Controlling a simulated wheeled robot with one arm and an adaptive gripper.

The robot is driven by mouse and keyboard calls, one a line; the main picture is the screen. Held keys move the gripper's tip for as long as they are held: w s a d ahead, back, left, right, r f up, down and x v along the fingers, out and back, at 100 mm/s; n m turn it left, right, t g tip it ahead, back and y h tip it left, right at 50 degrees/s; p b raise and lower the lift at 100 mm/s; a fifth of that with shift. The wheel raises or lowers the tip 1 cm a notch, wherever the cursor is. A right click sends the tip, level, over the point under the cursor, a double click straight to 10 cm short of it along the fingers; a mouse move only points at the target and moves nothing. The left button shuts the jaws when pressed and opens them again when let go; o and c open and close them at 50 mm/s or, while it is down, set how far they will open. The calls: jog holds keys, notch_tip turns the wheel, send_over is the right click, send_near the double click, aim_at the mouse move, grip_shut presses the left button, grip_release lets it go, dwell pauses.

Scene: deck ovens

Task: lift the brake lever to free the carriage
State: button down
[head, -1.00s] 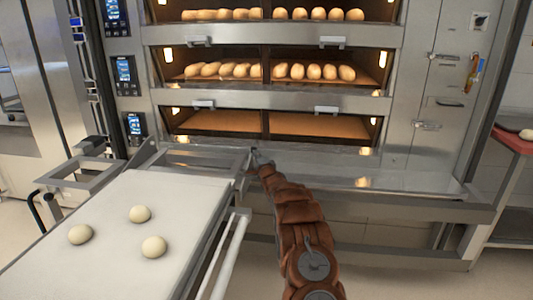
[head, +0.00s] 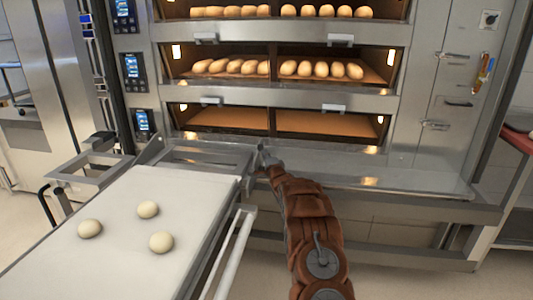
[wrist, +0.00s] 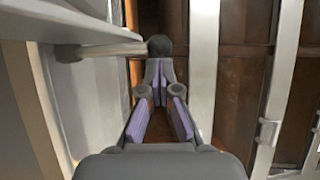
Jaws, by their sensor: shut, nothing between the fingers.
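The brake lever (wrist: 112,49) shows in the wrist view as a pale grey rod running across from the left, with a black ball knob (wrist: 160,46) at its end. My gripper (wrist: 158,68), with purple pads, is shut and empty. Its tips are just short of the knob in the picture; I cannot tell if they touch it. In the head view my gripper (head: 262,150) is at the right end of the carriage frame by the oven front, and the lever is too small to make out there. The carriage (head: 125,255) is a pale loading bed with a metal frame.
Three dough balls (head: 148,209) lie on the carriage bed. The deck oven (head: 290,90) stands behind, with loaves on its upper decks and a bare lowest deck. A white rail (head: 232,255) runs along the carriage's right side. A metal ledge (head: 400,183) extends right of my gripper.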

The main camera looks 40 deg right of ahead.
jog(key=v, duration=1.1)
jog(key=shift+s+a+f, duration=0.2)
jog(key=shift+s+f, duration=0.05)
jog(key=shift+f, duration=0.05)
dwell(0.5)
